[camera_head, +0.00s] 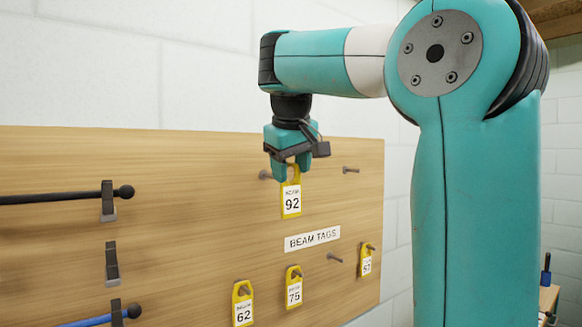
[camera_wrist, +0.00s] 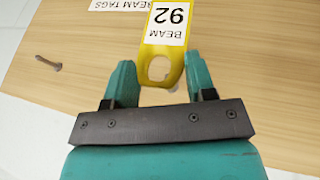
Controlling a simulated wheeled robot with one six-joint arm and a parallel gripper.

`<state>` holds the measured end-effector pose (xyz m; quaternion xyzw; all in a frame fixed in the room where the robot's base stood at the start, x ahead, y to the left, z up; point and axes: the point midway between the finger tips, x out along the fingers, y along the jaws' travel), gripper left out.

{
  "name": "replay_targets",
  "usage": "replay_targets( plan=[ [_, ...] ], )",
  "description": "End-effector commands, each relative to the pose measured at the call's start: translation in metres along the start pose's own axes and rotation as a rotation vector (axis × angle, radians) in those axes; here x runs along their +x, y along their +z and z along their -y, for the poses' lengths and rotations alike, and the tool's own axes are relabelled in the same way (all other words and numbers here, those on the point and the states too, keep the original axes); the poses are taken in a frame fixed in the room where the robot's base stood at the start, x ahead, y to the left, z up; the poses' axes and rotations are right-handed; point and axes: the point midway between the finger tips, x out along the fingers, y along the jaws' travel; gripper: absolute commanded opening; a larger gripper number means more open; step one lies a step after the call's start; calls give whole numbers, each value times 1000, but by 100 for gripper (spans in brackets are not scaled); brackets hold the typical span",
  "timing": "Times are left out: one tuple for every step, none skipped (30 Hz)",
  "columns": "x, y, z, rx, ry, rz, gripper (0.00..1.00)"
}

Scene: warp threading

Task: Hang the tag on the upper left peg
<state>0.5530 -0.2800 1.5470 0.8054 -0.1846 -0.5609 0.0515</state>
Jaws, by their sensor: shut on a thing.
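The yellow tag (camera_head: 291,201), marked 92, hangs upright below my gripper (camera_head: 291,171), which is shut on its top part. In the wrist view the tag (camera_wrist: 164,48) lies between the two fingers (camera_wrist: 159,72). Its hole shows bare board and no peg through it. The upper left peg (camera_head: 265,174) shows just left of my gripper in the head view, partly behind the finger. The depth gap between the tag and the board cannot be judged exactly.
The wooden board (camera_head: 190,200) carries an upper right peg (camera_head: 351,170), an empty lower peg (camera_head: 335,257) and a BEAM TAGS label (camera_head: 312,239). Tags 62 (camera_head: 242,310), 75 (camera_head: 293,293) and another (camera_head: 365,263) hang below. Black rod holders (camera_head: 108,200) stand at left.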

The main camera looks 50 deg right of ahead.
Motion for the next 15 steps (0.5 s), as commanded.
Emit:
replay_targets(
  plan=[
    [2, -3, 1, -1, 0, 0, 17],
    [2, -5, 1, -2, 0, -1, 17],
    [4, -7, 1, -2, -1, -1, 17],
    [5, -9, 1, -2, -1, 0, 17],
    [6, -11, 1, -2, -1, 0, 17],
    [7, -13, 1, -1, 0, 0, 17],
    [8, -15, 1, -1, 0, -1, 17],
    [8, -16, 1, -1, 0, -1, 17],
    [10, -19, 1, -1, 0, 0, 17],
    [11, -20, 1, -1, 0, 0, 17],
    [12, -22, 1, -1, 0, 0, 17],
    [12, -24, 1, 0, 0, 0, 17],
    [13, -26, 0, 0, 0, 0, 17],
    [14, -27, 0, 0, 0, 0, 17],
    [16, -29, 0, 0, 0, 1, 17]
  ],
)
